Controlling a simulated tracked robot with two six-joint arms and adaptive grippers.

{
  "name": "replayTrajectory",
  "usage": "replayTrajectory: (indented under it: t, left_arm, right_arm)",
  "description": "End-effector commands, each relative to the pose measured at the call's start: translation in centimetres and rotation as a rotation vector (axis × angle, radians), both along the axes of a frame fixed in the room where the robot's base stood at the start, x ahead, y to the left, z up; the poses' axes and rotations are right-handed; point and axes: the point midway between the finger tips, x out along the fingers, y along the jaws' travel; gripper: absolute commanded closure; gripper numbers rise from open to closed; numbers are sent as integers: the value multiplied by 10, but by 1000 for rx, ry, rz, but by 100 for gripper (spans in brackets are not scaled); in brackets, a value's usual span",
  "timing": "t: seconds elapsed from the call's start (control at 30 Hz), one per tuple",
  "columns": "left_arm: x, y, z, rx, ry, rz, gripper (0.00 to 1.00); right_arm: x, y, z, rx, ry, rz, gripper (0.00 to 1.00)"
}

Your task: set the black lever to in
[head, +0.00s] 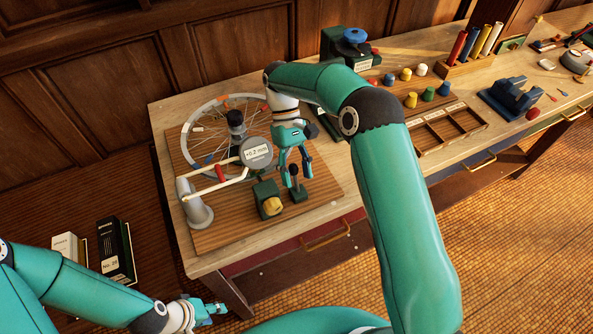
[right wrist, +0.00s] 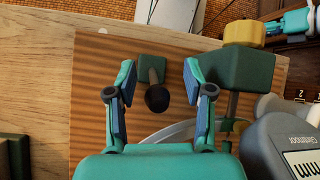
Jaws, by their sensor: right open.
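The black lever (head: 294,170) stands on a small dark green base near the right front of the wooden board (head: 325,192). In the right wrist view its round black knob (right wrist: 157,99) points toward the camera, on a grey stem rising from the base (right wrist: 151,66). My right gripper (head: 297,178) is open above the board, and in the wrist view its fingers (right wrist: 165,88) stand on either side of the lever, with gaps to the knob. No label for the lever's positions is readable. My left gripper (head: 212,310) is low at the front left, off the table, away from the lever.
A green block (head: 264,190) with a yellow knob (head: 272,206) stands just left of the lever. Behind are a spoked wheel (head: 196,108), a grey dial gauge (head: 257,153) reading +0.2 mm and a grey post (head: 196,208) with a cream arm. The board's front right corner is clear.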

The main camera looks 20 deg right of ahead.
Motion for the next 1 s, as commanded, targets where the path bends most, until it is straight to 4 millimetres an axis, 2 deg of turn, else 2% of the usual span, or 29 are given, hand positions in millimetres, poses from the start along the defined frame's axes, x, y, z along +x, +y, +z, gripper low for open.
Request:
replayTrajectory:
  t: [0.13,0.23,0.5,0.7,1.0]
  left_arm:
    - [0,0,1,0,0,0,60]
    - [0,0,1,0,0,0,60]
    - [0,0,0,0,0,0,60]
    - [0,0,0,0,0,0,60]
    - [0,0,0,0,0,0,60]
  right_arm:
    - [0,0,5,0,0,0,48]
    - [0,0,17,0,-1,1,48]
    - [1,0,65,1,-3,0,48]
    - [1,0,92,1,-3,-1,48]
    - [1,0,99,0,0,0,48]
